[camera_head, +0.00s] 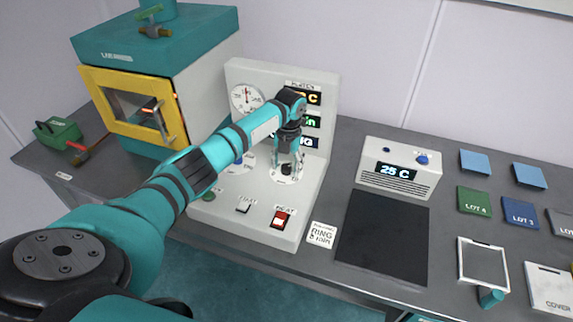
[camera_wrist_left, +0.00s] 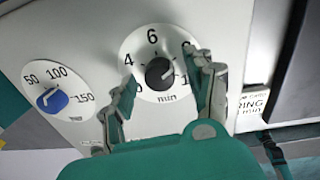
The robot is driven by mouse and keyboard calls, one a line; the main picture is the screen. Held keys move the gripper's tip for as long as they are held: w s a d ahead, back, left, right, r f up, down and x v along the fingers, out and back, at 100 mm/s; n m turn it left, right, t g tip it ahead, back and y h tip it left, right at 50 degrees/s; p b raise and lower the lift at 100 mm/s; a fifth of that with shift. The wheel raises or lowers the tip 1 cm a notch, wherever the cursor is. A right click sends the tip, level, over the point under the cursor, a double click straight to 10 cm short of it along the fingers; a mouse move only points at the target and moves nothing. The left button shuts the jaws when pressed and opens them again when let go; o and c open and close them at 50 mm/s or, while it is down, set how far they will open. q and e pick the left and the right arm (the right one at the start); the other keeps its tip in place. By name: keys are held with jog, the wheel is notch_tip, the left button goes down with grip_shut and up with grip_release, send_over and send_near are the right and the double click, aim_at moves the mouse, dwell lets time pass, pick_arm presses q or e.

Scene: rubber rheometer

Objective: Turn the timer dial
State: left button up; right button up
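The timer dial is a black knob (camera_wrist_left: 159,73) on a round white scale plate marked in minutes. It shows in the left wrist view, and in the head view the knob (camera_head: 287,169) is on the sloped front of the white rheometer panel. A pale mark on the knob points toward the lower right. My left gripper (camera_head: 286,160) is over the dial, pointing down at it. In the left wrist view its two fingers (camera_wrist_left: 160,76) are spread on either side of the knob, apart from it. My right gripper is not in view.
A blue temperature knob (camera_wrist_left: 52,100) is beside the timer dial. A white 25 C controller (camera_head: 398,168) and a black mat (camera_head: 383,238) are to the right. A yellow-doored oven (camera_head: 134,112) is left.

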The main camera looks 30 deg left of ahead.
aim_at(288, 167)
pick_arm(q)
notch_tip(288, 167, up, 12)
jog(key=shift+d, duration=0.25)
dwell(0.4)
dwell(0.4)
